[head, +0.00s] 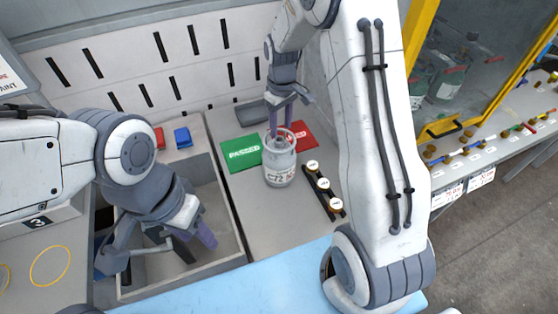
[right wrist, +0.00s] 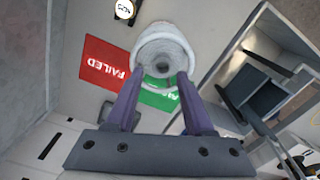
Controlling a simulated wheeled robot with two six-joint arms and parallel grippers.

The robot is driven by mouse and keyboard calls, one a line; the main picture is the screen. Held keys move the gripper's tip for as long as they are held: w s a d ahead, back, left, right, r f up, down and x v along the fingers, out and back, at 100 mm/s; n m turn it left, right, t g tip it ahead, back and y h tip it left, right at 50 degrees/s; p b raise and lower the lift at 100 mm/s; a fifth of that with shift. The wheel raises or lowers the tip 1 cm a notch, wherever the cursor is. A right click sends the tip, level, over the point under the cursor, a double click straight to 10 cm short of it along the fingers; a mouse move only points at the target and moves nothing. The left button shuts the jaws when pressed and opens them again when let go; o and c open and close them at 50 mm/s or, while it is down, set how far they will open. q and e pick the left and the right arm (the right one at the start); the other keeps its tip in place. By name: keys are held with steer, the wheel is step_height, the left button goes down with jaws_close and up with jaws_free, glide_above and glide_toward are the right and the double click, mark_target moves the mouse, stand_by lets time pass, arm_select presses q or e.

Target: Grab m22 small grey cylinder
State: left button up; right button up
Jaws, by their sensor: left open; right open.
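The small grey cylinder (head: 279,165) stands upright on the grey worktop, with partly legible dark and red marking on its side. My right gripper (head: 281,130) points down at its top from above, open. In the right wrist view, the cylinder (right wrist: 164,48) shows end-on, with its round collar and central valve just beyond and between the two purple fingertips of my right gripper (right wrist: 158,78). I cannot tell whether the fingers touch it. My left gripper (head: 192,238) is open and empty over the grey bin.
A green PASSED mat (head: 240,153) and a red FAILED mat (head: 301,136) lie beside the cylinder. A black strip with round knobs (head: 323,185) is to its right. The grey bin (head: 232,228) is left. A yellow-framed cabinet (head: 412,115) stands right.

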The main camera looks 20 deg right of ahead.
mark_target(279, 137)
steer(key=f, duration=0.1)
steer(key=f+p, duration=0.1)
steer(key=f, duration=0.2)
steer(key=shift+w+a+f+p, duration=0.1)
steer(key=shift+a+f+p, duration=0.15)
steer(key=shift+p, duration=0.05)
steer(key=shift+f, duration=0.25)
jaws_close()
stand_by(0.8)
steer(key=shift+w+r, duration=0.1)
steer(key=shift+r, duration=0.05)
